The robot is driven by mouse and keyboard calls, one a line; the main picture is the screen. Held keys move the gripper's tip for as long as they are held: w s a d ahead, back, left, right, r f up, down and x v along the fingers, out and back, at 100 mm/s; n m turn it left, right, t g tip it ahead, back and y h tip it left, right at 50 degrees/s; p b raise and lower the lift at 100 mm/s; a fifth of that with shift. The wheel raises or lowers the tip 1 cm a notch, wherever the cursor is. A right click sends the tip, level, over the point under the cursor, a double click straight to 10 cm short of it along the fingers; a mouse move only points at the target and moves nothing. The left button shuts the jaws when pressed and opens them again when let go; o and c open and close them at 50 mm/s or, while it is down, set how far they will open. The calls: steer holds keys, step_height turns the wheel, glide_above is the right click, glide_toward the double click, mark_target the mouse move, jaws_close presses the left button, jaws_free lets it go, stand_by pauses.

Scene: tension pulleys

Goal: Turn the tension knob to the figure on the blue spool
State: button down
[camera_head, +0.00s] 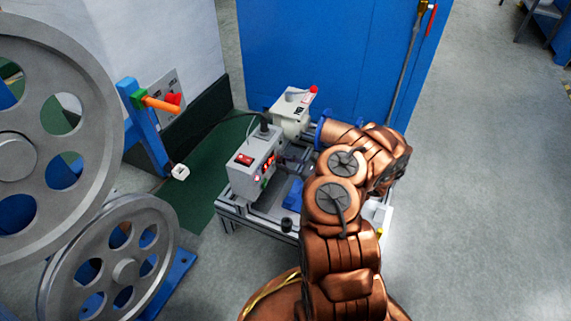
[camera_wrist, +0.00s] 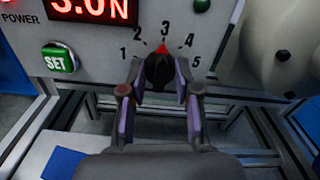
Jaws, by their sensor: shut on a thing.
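The black tension knob (camera_wrist: 160,68) sits on the front of the grey control box (camera_wrist: 95,80) in the wrist view. Its red pointer stands at the 3 on a scale from 1 to 5. My gripper (camera_wrist: 159,80) is shut on the knob, one finger on each side. The red display (camera_wrist: 94,9) above reads 3.0 N. In the head view, the control box (camera_head: 250,175) stands on the bench. A blue round flange (camera_head: 322,133), possibly the blue spool, shows beside the grey motor, partly behind my arm. I can read no figure on it.
A green SET button (camera_wrist: 59,59) is left of the knob. A pale rounded housing (camera_wrist: 278,40) stands close on the right. The bench frame (camera_head: 257,228) has metal rails below. Large grey pulleys (camera_head: 92,65) fill the left; open floor lies at right.

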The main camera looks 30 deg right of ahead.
steer(key=c, duration=0.8)
jaws_free()
steer(key=shift+d, duration=0.1)
steer(key=v, duration=1.2)
